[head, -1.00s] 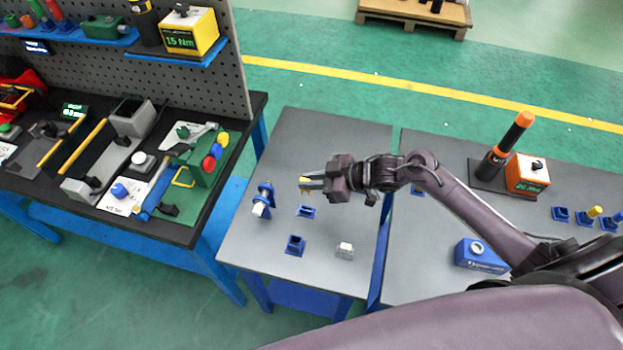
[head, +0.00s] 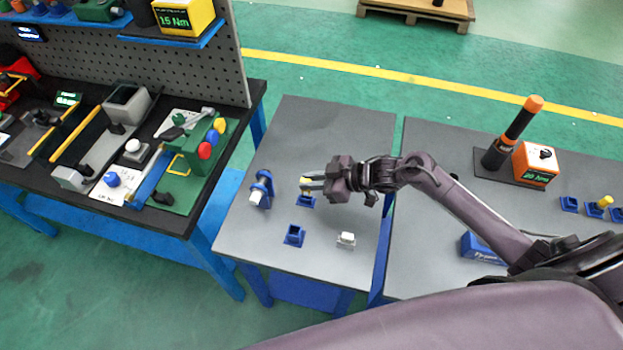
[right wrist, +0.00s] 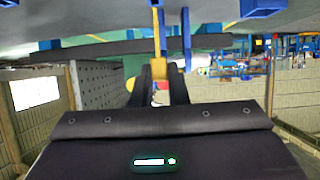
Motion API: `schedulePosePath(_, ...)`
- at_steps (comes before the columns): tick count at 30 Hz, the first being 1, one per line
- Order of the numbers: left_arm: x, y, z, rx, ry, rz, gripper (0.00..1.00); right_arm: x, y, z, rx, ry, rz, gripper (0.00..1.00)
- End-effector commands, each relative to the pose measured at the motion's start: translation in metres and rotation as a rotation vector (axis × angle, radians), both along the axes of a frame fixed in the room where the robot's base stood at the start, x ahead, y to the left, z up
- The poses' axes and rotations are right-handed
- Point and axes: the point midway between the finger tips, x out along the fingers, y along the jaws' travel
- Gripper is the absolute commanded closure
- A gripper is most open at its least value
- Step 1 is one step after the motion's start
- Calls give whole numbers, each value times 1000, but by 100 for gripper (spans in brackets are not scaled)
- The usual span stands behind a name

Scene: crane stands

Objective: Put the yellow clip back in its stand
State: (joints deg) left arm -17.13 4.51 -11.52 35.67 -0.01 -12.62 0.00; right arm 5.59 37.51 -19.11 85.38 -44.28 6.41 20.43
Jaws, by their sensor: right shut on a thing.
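My right gripper (head: 309,184) is shut on the yellow clip (head: 305,181), a small piece at its fingertips. In the right wrist view the clip (right wrist: 158,36) stands out from between the two dark fingers (right wrist: 161,80). A low blue stand (head: 305,201) sits on the grey table, directly below the clip in the head view. The clip and gripper hide part of this stand, and I cannot tell whether the clip touches it. My left gripper is not in view.
On the same grey table (head: 330,130) are a blue bracket holding a white cylinder (head: 262,190), an empty-looking blue square holder (head: 294,235) and a small white block (head: 346,240). The far part is clear. A black workbench (head: 215,190) with tools stands left.

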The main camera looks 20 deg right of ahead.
Motion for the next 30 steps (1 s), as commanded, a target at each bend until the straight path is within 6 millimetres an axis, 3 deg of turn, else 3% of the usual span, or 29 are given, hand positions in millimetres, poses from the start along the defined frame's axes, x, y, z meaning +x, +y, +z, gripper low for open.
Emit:
schedulePosePath(13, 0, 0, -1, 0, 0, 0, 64, 0, 0, -1, 0, 0, 0, 100)
schedulePosePath(30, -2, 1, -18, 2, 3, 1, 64, 0, 0, -24, 0, 0, 0, 100)
